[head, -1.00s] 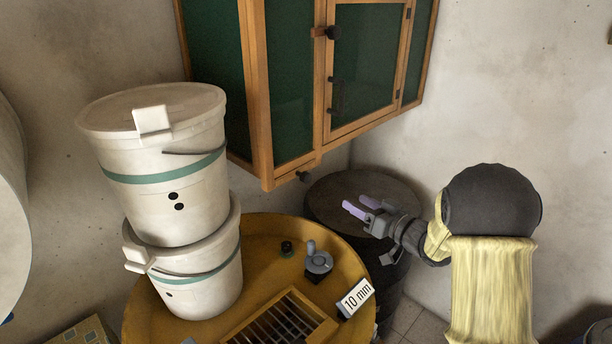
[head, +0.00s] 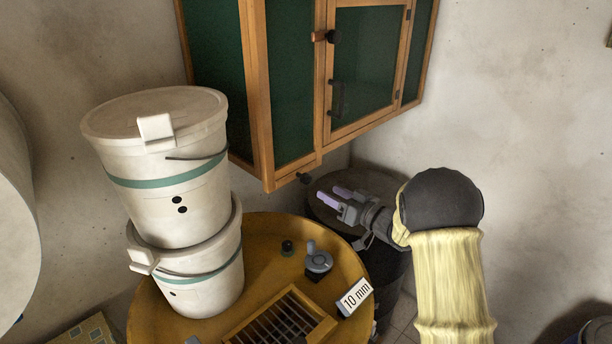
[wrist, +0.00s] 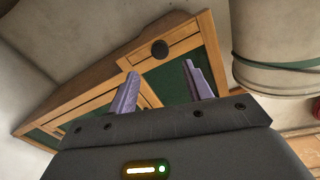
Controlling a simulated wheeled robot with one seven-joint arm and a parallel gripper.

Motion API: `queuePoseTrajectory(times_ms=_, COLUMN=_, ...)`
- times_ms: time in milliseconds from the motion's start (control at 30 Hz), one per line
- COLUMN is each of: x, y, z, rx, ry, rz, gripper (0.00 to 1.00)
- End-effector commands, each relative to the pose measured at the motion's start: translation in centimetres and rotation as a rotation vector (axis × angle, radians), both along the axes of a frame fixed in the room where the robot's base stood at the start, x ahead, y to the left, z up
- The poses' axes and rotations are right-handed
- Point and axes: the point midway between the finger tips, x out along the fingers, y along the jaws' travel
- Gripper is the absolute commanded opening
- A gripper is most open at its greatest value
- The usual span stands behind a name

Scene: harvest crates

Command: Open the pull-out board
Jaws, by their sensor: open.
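The pull-out board (head: 293,176) is a narrow wooden strip low on the hanging cabinet, with a dark round knob (head: 305,179) sticking out of it. In the wrist view the knob (wrist: 160,49) shows on the wooden front, ahead of and between my fingertips. The board looks flush with the cabinet. My gripper (head: 335,196) is open and empty, just right of and a little below the knob in the head view. Its two purple fingers (wrist: 160,75) are spread and apart from the knob.
The wooden cabinet (head: 262,95) has green panels and a door with dark fittings. Two stacked white buckets (head: 160,205) stand left on a round yellow top (head: 265,228). It also bears a grate (head: 280,322) and a "10 mm" label (head: 356,297). A dark barrel (head: 385,180) stands behind my gripper.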

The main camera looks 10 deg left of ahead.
Motion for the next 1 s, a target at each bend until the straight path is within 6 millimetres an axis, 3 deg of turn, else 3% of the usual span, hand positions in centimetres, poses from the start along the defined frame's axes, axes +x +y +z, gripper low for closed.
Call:
queuePoseTrajectory(times_ms=500, x=4.5, y=7.7, z=0.2, rx=-0.001, ry=-0.001, rz=0.001, gripper=0.5)
queuePoseTrajectory(times_ms=700, x=5.3, y=9.0, z=0.1, rx=-0.001, ry=-0.001, rz=0.0, gripper=0.5)
queuePoseTrajectory(times_ms=967, x=5.3, y=9.1, z=0.0, rx=0.0, ry=0.0, rz=-0.001, gripper=0.5)
queuePoseTrajectory(times_ms=1000, x=5.3, y=9.1, z=0.0, rx=0.0, ry=0.0, rz=-0.001, gripper=0.46)
